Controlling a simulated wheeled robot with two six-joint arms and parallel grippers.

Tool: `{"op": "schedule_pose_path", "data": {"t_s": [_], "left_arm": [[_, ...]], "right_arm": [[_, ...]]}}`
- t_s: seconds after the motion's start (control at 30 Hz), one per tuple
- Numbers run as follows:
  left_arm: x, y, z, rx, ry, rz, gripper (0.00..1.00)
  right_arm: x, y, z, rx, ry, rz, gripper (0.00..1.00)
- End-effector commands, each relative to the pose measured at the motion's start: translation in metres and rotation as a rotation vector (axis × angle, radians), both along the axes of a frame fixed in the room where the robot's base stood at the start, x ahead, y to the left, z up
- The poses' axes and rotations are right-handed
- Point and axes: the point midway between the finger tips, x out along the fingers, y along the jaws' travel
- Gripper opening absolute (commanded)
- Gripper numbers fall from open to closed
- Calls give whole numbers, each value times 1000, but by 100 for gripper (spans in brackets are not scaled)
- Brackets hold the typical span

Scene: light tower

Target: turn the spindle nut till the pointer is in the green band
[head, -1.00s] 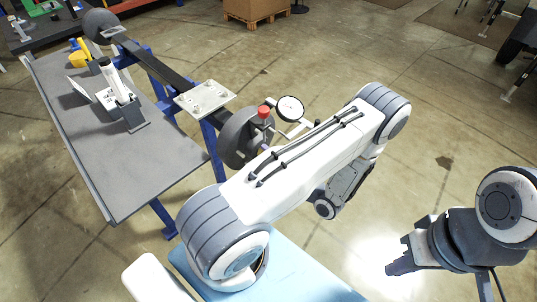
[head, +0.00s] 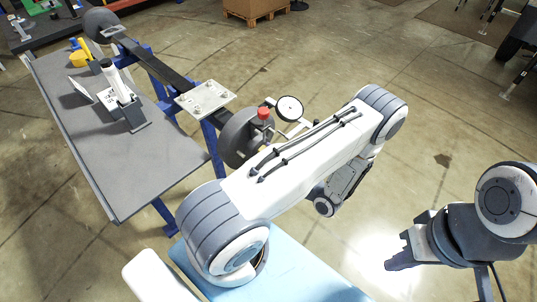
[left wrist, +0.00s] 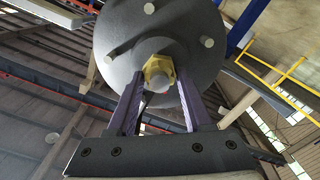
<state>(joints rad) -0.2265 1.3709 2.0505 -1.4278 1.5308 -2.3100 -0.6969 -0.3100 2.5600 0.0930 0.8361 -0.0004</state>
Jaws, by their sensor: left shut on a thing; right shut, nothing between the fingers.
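The brass-coloured spindle nut (left wrist: 158,70) sits at the centre of a round grey hub in the left wrist view, with a rounded shaft end poking out of it. My left gripper (left wrist: 160,92) is shut on the nut, one finger on each side. In the head view my own left arm hides the nut and that gripper. A round white dial (head: 289,108) stands beside the dark grey wheel (head: 236,140); its pointer and any green band are too small to read. My right gripper (head: 397,256) is shut and empty over the floor at the lower right.
A red knob (head: 263,113) stands close to the dial. A bolted plate (head: 205,98) sits on the blue frame behind the wheel. A grey bench (head: 135,165) at the left carries a white-and-grey device (head: 122,97). The floor between my arms is clear.

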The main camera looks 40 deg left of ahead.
Motion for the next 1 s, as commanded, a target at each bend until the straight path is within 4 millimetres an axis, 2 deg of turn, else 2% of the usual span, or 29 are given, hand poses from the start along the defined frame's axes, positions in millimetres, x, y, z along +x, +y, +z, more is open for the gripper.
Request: {"op": "schedule_pose_path", "data": {"t_s": [0.4,0.9,0.93,1.0], "left_arm": [[2,-1,-1,10,169,-4,0],[2,-1,-1,10,188,-4,0],[2,-1,-1,10,188,-4,54],[2,-1,-1,11,188,-3,81]], "right_arm": [[0,0,2,0,0,0,0],[0,0,2,0,0,0,0],[0,0,2,0,0,0,0],[0,0,2,0,0,0,0]]}}
